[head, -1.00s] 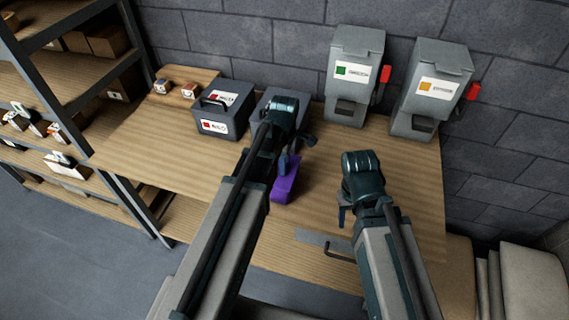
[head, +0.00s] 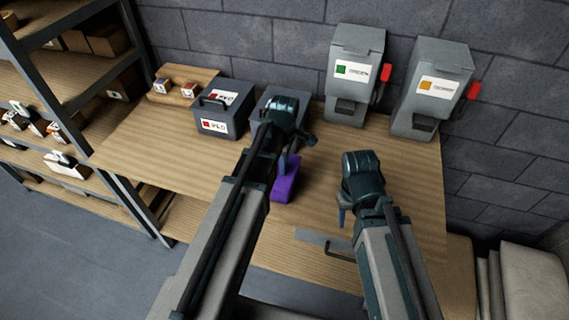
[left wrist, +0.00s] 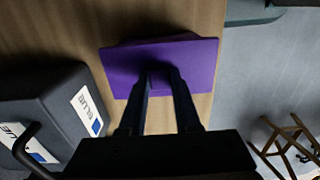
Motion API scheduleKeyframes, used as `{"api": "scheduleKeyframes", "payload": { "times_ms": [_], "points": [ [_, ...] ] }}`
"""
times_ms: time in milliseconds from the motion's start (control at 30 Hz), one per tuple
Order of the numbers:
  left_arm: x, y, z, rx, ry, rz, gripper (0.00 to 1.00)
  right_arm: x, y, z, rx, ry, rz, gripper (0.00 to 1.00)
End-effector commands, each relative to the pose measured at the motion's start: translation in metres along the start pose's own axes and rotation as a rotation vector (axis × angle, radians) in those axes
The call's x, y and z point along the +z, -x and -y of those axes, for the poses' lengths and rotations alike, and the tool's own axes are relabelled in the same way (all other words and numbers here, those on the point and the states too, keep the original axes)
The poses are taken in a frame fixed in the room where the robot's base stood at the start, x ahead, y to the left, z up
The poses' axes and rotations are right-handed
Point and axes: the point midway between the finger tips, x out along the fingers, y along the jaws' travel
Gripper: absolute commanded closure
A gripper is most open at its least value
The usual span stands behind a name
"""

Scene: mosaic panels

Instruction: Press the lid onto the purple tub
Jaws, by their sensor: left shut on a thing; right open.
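A purple rectangular piece shows in the head view (head: 285,181) on the wooden table, right below my left gripper (head: 289,160). In the left wrist view its flat top, which looks like the lid (left wrist: 190,58), fills the upper middle, with a darker purple edge behind it that may be the tub. My left gripper (left wrist: 160,75) is shut on the lid near its middle; the exact grip is in shadow. I cannot tell whether the lid is seated flat on the tub. My right gripper (head: 343,214) is open and empty above the table's front right.
A dark box with a red label (head: 222,108) stands behind left. A box labelled blue (left wrist: 60,115) stands close to the purple piece. Two grey dispensers, one green-labelled (head: 354,75) and one orange-labelled (head: 432,90), stand at the back. The table's middle right is clear.

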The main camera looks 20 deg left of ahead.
Motion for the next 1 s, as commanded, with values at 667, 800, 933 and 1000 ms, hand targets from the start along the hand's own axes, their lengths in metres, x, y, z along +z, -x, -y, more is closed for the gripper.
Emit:
{"api": "scheduleKeyframes", "payload": {
  "times_ms": [667,800,933,1000],
  "points": [
    [0.0000,-0.0069,0.0000,0.000,0.000,0.000,1.00,-0.0004,-0.0069,0.0007,0.000,0.000,0.000,0.50],
    [0.0000,-0.0069,0.0000,0.000,0.000,0.000,1.00,-0.0004,-0.0069,0.0006,0.000,0.000,0.000,0.50],
    [0.0000,-0.0069,0.0000,0.000,0.000,0.000,0.58,-0.0004,-0.0069,0.0007,0.000,0.000,0.000,0.50],
    [0.0000,-0.0069,0.0000,0.000,0.000,0.000,0.46,-0.0004,-0.0069,0.0006,0.000,0.000,0.000,0.50]
  ]
}}
